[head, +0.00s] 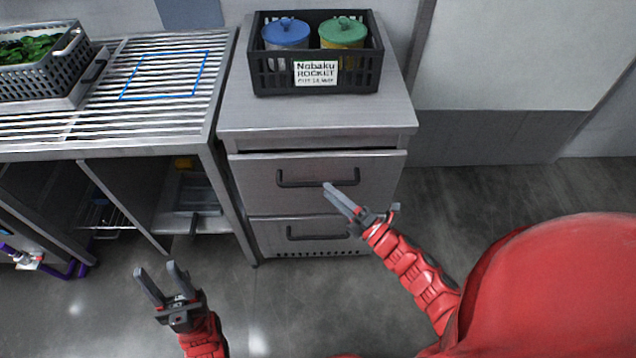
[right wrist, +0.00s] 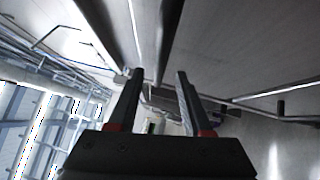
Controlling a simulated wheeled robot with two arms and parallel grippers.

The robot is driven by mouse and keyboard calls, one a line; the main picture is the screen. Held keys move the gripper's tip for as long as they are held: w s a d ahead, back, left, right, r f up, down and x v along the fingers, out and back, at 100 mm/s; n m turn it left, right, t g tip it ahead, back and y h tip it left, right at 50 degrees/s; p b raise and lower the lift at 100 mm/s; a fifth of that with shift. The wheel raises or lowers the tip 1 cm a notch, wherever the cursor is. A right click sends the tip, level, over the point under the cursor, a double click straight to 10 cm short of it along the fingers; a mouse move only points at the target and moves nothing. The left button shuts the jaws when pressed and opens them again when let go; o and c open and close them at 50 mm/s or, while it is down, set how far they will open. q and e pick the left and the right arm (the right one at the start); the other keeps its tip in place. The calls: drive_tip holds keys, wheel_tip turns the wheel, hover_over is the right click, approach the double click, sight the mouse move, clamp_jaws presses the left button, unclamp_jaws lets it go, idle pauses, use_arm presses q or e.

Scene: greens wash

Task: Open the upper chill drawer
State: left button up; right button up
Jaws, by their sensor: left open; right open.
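The upper chill drawer (head: 250,172) is the top grey front of a steel cabinet, with a dark bar handle (head: 300,184). A dark line runs along its top edge; I cannot tell if it is slightly out. My right gripper (head: 331,190) is open, its fingertips overlapping the right part of that handle in the head view. In the right wrist view its two fingers (right wrist: 158,76) are apart with no handle clearly held between them; contact is unclear. My left gripper (head: 157,267) is open and empty, low over the floor to the left of the cabinet.
A lower drawer (head: 275,237) with its own handle sits below. A black crate (head: 367,78) with blue-lidded and green-lidded pots stands on the cabinet top (head: 300,117). A slatted steel table (head: 80,135) with a basket of greens (head: 72,67) stands left. The floor right of the cabinet is clear.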

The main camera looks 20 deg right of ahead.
sight(318, 182)
drive_tip(key=x, duration=0.5)
drive_tip(key=shift+f, duration=0.1)
drive_tip(key=shift+c, duration=0.2)
clamp_jaws()
idle(1.1)
